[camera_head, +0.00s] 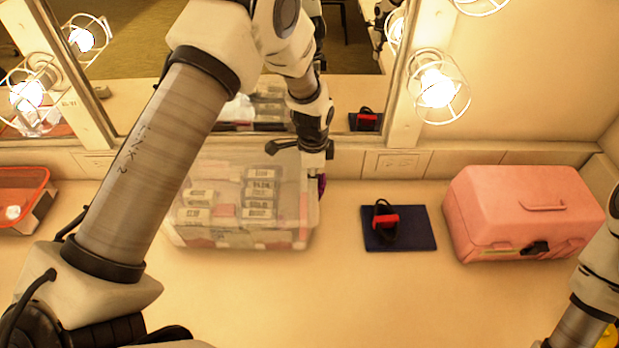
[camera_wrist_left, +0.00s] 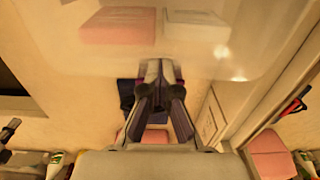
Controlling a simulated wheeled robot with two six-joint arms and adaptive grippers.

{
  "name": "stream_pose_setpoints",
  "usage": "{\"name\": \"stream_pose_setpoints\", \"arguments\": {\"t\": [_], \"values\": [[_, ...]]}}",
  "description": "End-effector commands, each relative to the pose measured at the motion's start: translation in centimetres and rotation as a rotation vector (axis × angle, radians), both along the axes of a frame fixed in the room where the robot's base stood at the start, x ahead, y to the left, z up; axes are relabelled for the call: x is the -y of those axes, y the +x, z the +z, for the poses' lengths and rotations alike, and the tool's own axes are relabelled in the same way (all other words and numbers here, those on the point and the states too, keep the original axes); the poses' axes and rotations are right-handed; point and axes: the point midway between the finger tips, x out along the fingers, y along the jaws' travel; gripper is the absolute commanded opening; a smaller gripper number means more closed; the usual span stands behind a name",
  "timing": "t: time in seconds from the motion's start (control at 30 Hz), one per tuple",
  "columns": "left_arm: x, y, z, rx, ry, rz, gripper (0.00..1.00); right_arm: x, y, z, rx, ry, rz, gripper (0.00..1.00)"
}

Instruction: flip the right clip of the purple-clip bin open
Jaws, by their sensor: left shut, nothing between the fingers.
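The clear plastic bin (camera_head: 283,237) stands on the counter below the mirror, with labelled boxes showing through its walls. A small purple clip (camera_head: 321,186) shows at its right end. My left gripper (camera_head: 316,172) is shut and empty, right at the bin's right end by this clip; I cannot tell whether they touch. In the left wrist view my gripper's fingers (camera_wrist_left: 160,70) point at the bin's clear wall (camera_wrist_left: 245,48). The bin's left end is hidden behind my left arm. My right arm shows at the right edge, but its gripper is out of view.
A dark blue mat (camera_head: 417,241) with a black and red object (camera_head: 384,220) lies right of the bin. A pink case (camera_head: 525,212) stands further right. A red-rimmed tray (camera_head: 22,178) is at far left. Caged bulbs (camera_head: 438,88) flank the mirror. The front counter is clear.

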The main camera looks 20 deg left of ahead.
Motion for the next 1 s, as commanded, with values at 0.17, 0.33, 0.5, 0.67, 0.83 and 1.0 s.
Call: {"name": "stream_pose_setpoints", "arguments": {"t": [0.17, 0.33, 0.5, 0.67, 0.83, 1.0], "values": [[0.6, -0.1, -0.9, -0.011, 0.0, 0.0, 0.0, 0.0, 0.0, -0.3, 0.0, 0.0, 0.0, 0.0], [1.2, 0.0, -1.1, -0.013, 0.0, 0.0, 0.0, 0.0, 0.0, -0.4, 0.0, 0.0, 0.0, 0.0], [1.7, 0.2, -1.2, -0.014, 0.0, 0.0, 0.0, 0.0, 0.0, -0.5, 0.0, 0.0, 0.0, 0.0], [2.2, 0.5, -1.4, -0.015, 0.001, 0.0, 0.0, 0.0, 0.0, -0.6, 0.0, 0.0, 0.0, 0.0], [2.7, 0.6, -1.5, -0.017, 0.001, 0.001, 0.0, 0.0, 0.0, -0.6, 0.0, 0.0, 0.0, 0.0], [3.2, 0.9, -1.7, -0.018, 0.0, 0.0, 0.0, 0.0, 0.0, -0.7, 0.0, 0.0, 0.0, 0.0]]}}
